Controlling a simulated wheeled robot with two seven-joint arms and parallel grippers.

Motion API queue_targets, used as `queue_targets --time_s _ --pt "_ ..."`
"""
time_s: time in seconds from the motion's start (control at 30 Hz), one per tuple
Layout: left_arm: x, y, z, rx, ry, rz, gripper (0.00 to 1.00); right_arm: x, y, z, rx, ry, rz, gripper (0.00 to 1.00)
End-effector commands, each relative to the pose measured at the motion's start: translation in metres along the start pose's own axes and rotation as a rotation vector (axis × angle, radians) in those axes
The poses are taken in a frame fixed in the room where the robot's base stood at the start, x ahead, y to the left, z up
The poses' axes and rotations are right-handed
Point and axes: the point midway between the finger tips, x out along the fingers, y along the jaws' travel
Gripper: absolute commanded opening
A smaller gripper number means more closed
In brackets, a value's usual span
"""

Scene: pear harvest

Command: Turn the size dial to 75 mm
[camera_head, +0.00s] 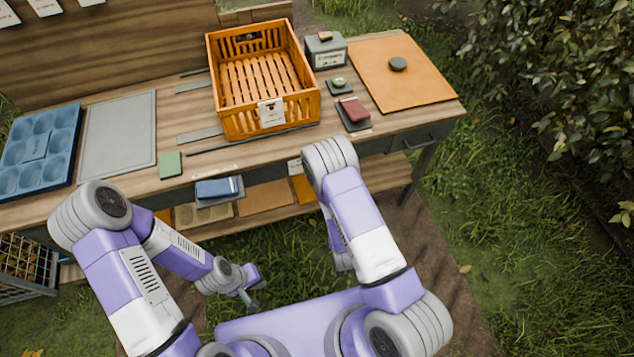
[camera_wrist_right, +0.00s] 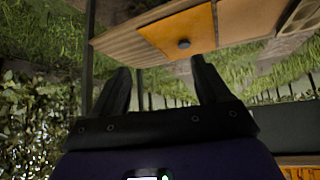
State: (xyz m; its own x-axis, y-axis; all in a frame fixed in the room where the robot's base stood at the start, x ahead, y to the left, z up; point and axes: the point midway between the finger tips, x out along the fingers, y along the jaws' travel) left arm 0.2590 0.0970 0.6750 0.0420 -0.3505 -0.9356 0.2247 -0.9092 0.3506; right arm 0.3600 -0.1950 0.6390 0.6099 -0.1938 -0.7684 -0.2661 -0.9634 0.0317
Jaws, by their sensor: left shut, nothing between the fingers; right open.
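No dial with a readable scale shows. A small round green piece (camera_head: 339,82) sits on a dark square base left of the mat. I cannot tell which is the size dial. My left gripper (camera_head: 250,298) is shut and empty, low in front of the table, far from both. My right gripper (camera_wrist_right: 162,72) is open with nothing between its fingers; my arm hides it in the head view.
An orange slatted crate (camera_head: 222,95) stands mid-table. A grey box (camera_head: 325,50) and a dark red block (camera_head: 353,110) stand right of it. A blue tray (camera_head: 72,150) and a grey mat (camera_head: 120,130) lie at left. Foliage (camera_head: 560,90) stands beyond the right end.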

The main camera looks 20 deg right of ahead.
Motion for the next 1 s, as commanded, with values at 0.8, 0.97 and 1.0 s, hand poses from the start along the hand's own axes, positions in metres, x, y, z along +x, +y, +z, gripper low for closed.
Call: queue_targets --time_s 0.8,0.97,1.0 --pt "0.076 -0.028 -0.004 0.001 0.002 0.001 0.00 0.029 -0.074 -0.152 -0.364 0.922 -0.176 0.75" --pt "0.080 -0.029 -0.004 0.001 0.002 0.000 0.00 0.042 -0.079 -0.167 -0.364 0.920 -0.175 0.75" --pt "0.081 -0.030 -0.004 0.001 0.002 0.000 0.00 0.044 -0.080 -0.169 -0.364 0.918 -0.174 0.75"
